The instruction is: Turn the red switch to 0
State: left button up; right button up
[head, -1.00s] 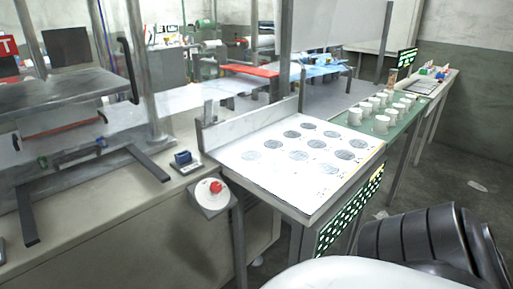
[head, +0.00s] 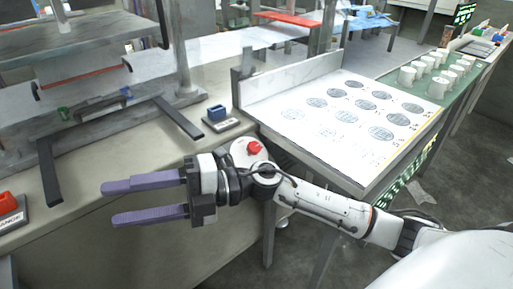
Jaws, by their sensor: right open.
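A red switch (head: 7,203) on a grey, labelled plate sits at the lower left edge of the head view, partly cut off. Its 0 and 1 marks cannot be read. My right gripper (head: 109,203) is open and empty, with its two purple fingers pointing left toward the red switch. The fingertips are apart from it, with a clear gap between. My left gripper is not in view.
A round red knob (head: 254,147) on a grey box is close behind my right wrist. A blue switch (head: 217,113) and a dark metal frame stand on the bench (head: 80,230). A white panel with printed circles (head: 350,115) and several white cups (head: 437,87) are right.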

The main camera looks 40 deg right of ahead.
jog(key=d+f+n+g+h, duration=0.2)
jog(key=n+g+h, duration=0.1)
jog(key=n, duration=0.2)
jog(key=t+h+b, duration=0.2)
jog(key=h+b, duration=0.1)
jog(key=h, duration=1.2)
send_near(254, 145)
jog(key=x, duration=0.8)
jog(key=shift+f, duration=0.45)
jog(key=c, duration=1.1)
jog(key=shift+o, duration=0.3)
